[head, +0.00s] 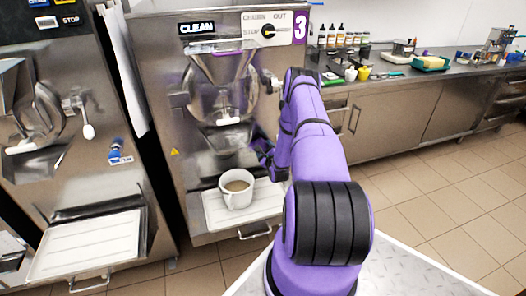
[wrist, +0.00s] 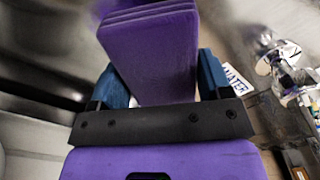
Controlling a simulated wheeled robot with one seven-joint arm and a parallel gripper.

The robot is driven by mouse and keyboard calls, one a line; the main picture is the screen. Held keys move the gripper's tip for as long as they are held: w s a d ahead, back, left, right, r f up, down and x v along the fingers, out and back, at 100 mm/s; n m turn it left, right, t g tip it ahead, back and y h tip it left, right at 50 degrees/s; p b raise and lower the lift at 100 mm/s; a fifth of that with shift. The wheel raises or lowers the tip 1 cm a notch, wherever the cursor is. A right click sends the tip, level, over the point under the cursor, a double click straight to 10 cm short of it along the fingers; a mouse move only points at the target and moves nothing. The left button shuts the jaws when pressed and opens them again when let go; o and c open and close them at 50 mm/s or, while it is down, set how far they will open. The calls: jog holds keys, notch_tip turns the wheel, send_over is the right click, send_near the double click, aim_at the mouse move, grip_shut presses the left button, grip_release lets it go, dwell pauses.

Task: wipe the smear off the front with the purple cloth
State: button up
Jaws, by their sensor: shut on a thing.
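The purple cloth (wrist: 152,40) looks like a thick folded pad and fills the upper middle of the wrist view. My gripper (wrist: 163,80) has a blue finger on each side of it and is shut on it. In the head view my gripper (head: 263,155) is at the right part of the front of machine 3 (head: 198,162), below the spout and partly behind my arm. I cannot tell whether the cloth touches the steel. I cannot make out the smear in either view; my arm hides part of the front.
A second machine (head: 75,185) stands at the left. A steel counter (head: 440,75) with bottles and tubs runs along the right. The tiled floor at the right is clear.

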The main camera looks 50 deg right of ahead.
jog(key=shift+s+d, duration=0.45)
jog(key=shift+d, duration=0.25)
jog(key=shift+s+d, duration=0.4)
jog(key=shift+d, duration=0.25)
jog(key=shift+w+a, duration=0.1)
jog(key=shift+w+a, duration=0.9)
jog(key=shift+a, duration=0.6)
jog(key=shift+w+a, duration=0.95)
jog(key=shift+a, duration=0.5)
jog(key=shift+w+a, duration=0.9)
jog(key=shift+a, duration=0.6)
jog(key=shift+s+a, duration=0.1)
jog(key=shift+v, duration=2.85)
jog(key=shift+s+a, duration=0.1)
jog(key=shift+s, duration=0.05)
